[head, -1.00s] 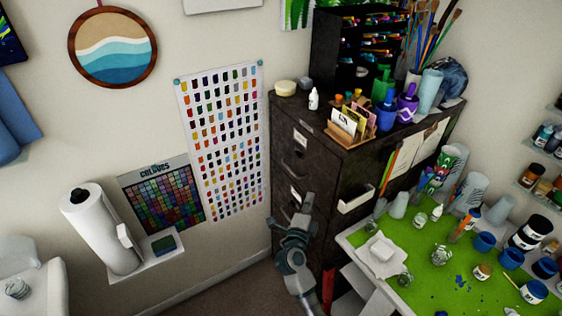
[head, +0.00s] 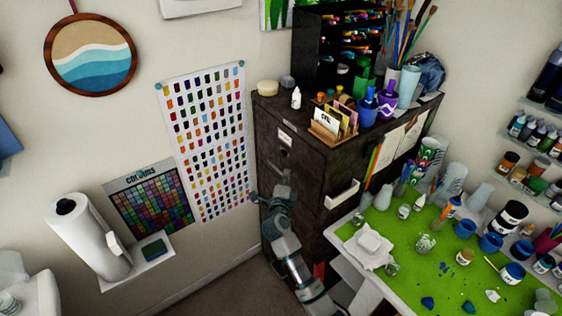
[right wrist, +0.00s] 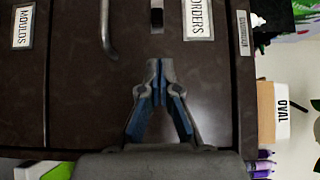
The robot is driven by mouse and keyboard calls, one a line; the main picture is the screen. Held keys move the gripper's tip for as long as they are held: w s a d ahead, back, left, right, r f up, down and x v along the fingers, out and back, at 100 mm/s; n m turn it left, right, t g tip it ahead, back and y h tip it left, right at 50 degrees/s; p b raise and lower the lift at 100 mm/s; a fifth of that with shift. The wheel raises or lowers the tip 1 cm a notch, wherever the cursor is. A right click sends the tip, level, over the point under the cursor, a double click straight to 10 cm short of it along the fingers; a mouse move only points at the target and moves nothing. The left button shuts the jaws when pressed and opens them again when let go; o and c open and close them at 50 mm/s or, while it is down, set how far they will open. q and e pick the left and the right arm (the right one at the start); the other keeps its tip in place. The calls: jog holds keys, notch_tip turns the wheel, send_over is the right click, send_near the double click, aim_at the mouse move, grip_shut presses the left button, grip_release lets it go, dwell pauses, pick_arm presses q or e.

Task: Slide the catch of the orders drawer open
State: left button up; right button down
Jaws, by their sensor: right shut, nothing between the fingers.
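The dark metal cabinet (head: 340,170) stands against the wall. Its orders drawer is the top one, with the ORDERS label (right wrist: 198,20) in the right wrist view, where the picture is turned sideways. A small dark catch (right wrist: 157,14) sits between that label and the drawer's handle (right wrist: 107,30). The drawer front looks closed. My right gripper (right wrist: 160,68) is shut and empty, its tips in front of the drawer and in line with the catch, a little short of it in the picture. I cannot tell whether they touch the drawer. In the head view the right gripper (head: 282,180) covers part of the front. My left gripper is out of view.
The MOULDS drawer label (right wrist: 24,28) is on the drawer below. A wooden card box (head: 330,125) and bottles stand on the cabinet. The green-topped table (head: 415,270) with paint pots is close on the right. A paper-towel roll (head: 90,240) is on the left.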

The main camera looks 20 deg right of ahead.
aim_at(283, 154)
jog(key=w+d, duration=0.4)
jog(key=w, duration=0.1)
jog(key=shift+f, duration=0.15)
jog(key=shift+w+a+r+b, duration=0.1)
jog(key=shift+w+b, duration=0.1)
jog(key=shift+w, duration=0.15)
jog(key=shift+w+r+b, duration=0.1)
jog(key=shift+w+b, duration=0.05)
jog(key=shift+w, duration=0.15)
jog(key=shift+w+a+f, duration=0.2)
jog(key=shift+w+a, duration=0.2)
jog(key=shift+w, duration=0.1)
jog(key=shift+w+a+f, duration=0.15)
jog(key=shift+w+a, duration=0.25)
jog(key=shift+w, duration=0.05)
jog(key=shift+a, duration=0.15)
jog(key=shift+s+r, duration=0.2)
jog(key=shift+w+d+r, duration=0.1)
jog(key=shift+d, duration=0.15)
jog(key=shift+w+p, duration=0.3)
jog(key=shift+w, duration=0.5)
jog(key=shift+w+a, duration=0.1)
jog(key=shift+a, duration=0.45)
jog(key=shift+s+a+f, duration=0.25)
jog(key=shift+s+f, duration=0.05)
jog(key=shift+s, duration=0.25)
jog(key=v, duration=1)
jog(key=shift+s+r, duration=0.2)
jog(key=shift+s, duration=0.1)
